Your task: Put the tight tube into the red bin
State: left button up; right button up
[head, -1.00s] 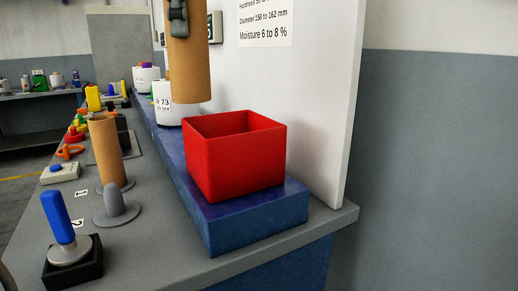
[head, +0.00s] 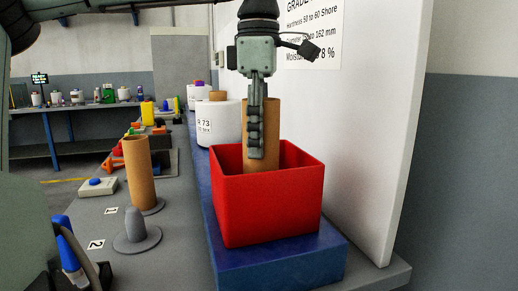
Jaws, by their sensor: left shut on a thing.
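My left gripper (head: 256,148) points down over the red bin (head: 265,208) and is shut on a brown cardboard tube (head: 271,128). The tube is upright. Its lower end is hidden behind the bin's front wall and appears to be inside the bin. The bin stands on a blue ledge beside the white panel. A second brown tube (head: 139,172) stands upright on the grey bench, by the card marked 1. A bare grey peg (head: 136,232) stands by the card marked 2. My right gripper is not in view.
White yarn bobbins, one labelled R 73 (head: 222,124), stand behind the bin on the blue ledge (head: 280,262). The white panel (head: 375,150) rises close on the right. A blue-handled tool (head: 70,255) is at the lower left, partly hidden by my arm.

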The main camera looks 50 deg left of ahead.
pick_arm(q)
notch_tip(320, 180, down, 2)
jog(key=shift+f, duration=0.15)
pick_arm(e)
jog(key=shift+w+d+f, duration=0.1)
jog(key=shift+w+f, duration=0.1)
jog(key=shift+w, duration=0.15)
pick_arm(q)
jog(key=shift+f, duration=0.15)
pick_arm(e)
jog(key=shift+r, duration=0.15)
pick_arm(q)
jog(key=o, duration=1.2)
jog(key=shift+c, duration=0.2)
notch_tip(320, 180, up, 12)
jog(key=shift+r, duration=0.2)
